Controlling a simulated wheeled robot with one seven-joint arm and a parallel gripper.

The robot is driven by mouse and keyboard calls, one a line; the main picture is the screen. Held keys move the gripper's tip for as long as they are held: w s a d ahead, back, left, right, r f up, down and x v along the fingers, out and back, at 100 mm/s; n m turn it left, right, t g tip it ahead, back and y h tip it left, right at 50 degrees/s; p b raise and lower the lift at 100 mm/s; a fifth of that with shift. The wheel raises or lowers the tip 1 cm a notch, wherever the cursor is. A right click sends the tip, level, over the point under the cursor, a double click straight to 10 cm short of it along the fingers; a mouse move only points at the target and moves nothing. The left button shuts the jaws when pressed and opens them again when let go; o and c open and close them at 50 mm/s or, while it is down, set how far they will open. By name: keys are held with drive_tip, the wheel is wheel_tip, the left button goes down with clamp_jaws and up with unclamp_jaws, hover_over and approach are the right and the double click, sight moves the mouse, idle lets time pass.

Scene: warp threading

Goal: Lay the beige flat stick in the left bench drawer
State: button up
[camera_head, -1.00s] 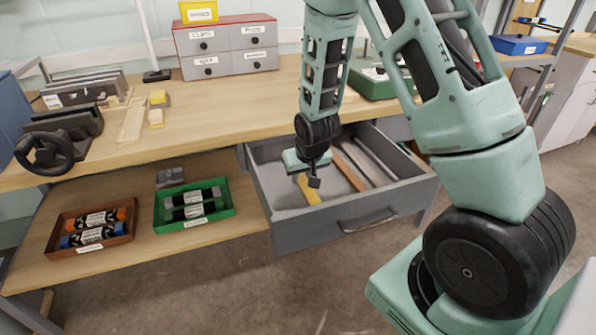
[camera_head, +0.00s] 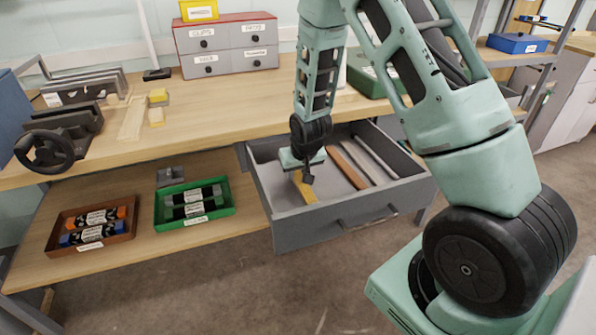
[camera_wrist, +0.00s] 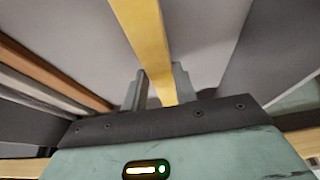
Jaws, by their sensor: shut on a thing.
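My gripper (camera_head: 307,175) is inside the open bench drawer (camera_head: 345,228), towards its left side. It is shut on a flat yellow-beige stick (camera_head: 304,189). In the wrist view the stick (camera_wrist: 148,40) runs away from between the two fingers (camera_wrist: 158,90). The stick is low in the drawer; I cannot tell whether it touches the floor. Part of it is hidden behind the gripper.
A brown stick (camera_head: 346,168) and paler sticks (camera_head: 362,162) lie along the drawer's right side. Bare drawer floor shows between them and my gripper. A green tray (camera_head: 229,211) and a brown tray (camera_head: 131,229) stand on the lower shelf.

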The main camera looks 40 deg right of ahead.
drive_tip(key=o, duration=1.1)
drive_tip(key=shift+r, duration=0.3)
drive_tip(key=p+v, duration=0.2)
drive_tip(key=v, duration=0.9)
drive_tip(key=s+a+r+n+g+y, duration=0.1)
drive_tip(key=s+a+r+n, duration=0.3)
drive_tip(key=a, duration=0.5)
drive_tip(key=s+a+r+n+g+y, duration=0.1)
drive_tip(key=s+a+r, duration=0.1)
drive_tip(key=s+a, duration=0.65)
drive_tip(key=s+a+r+n, duration=0.1)
drive_tip(key=s+a+n, duration=0.1)
drive_tip(key=s, duration=0.2)
drive_tip(key=s+a+r+n+g, duration=0.1)
drive_tip(key=s+a+n, duration=0.1)
drive_tip(key=s, duration=0.3)
drive_tip(key=s+a+r+n+g, duration=0.1)
drive_tip(key=s+a, duration=0.2)
drive_tip(key=s, duration=0.1)
drive_tip(key=shift+s+a+r+n, duration=0.2)
drive_tip(key=shift+s+r+n, duration=0.05)
drive_tip(key=shift+s+n, duration=0.15)
